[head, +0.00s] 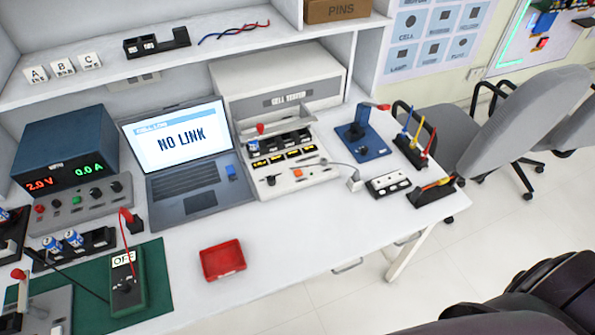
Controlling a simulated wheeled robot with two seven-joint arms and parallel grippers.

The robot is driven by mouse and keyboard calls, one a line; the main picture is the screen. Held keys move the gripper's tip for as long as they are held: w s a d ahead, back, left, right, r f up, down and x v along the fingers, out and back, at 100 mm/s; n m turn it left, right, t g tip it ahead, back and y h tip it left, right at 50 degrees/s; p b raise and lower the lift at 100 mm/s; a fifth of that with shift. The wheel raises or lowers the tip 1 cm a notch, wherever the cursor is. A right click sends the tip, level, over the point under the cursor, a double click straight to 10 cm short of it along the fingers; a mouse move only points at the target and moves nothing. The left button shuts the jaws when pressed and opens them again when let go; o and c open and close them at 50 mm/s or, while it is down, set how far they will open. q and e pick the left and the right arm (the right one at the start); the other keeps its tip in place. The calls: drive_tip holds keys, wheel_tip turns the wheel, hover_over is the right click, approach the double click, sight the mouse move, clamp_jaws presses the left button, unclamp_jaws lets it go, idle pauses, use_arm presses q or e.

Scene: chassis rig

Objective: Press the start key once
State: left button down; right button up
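The cell tester (285,187) stands at the middle of the bench, right of the laptop. On its sloped front is an orange-red square key (298,173), which may be the start key; its label is too small to read. Near it are a black knob (270,180) and a row of small yellow-lit displays (285,157). A raised clamp bar spans the cells behind them. Nothing touches the orange-red key. No gripper fingers show; dark rounded parts at the lower right are probably my arm.
A laptop (185,195) reads "NO LINK". A power supply (65,150) shows 2.0 V and 0.0 A. A red tray (222,262) and a meter reading "OFF" (127,283) lie in front. The bench front middle is clear.

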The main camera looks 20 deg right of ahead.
clamp_jaws()
drive_tip(key=shift+d, duration=0.1)
idle(1.4)
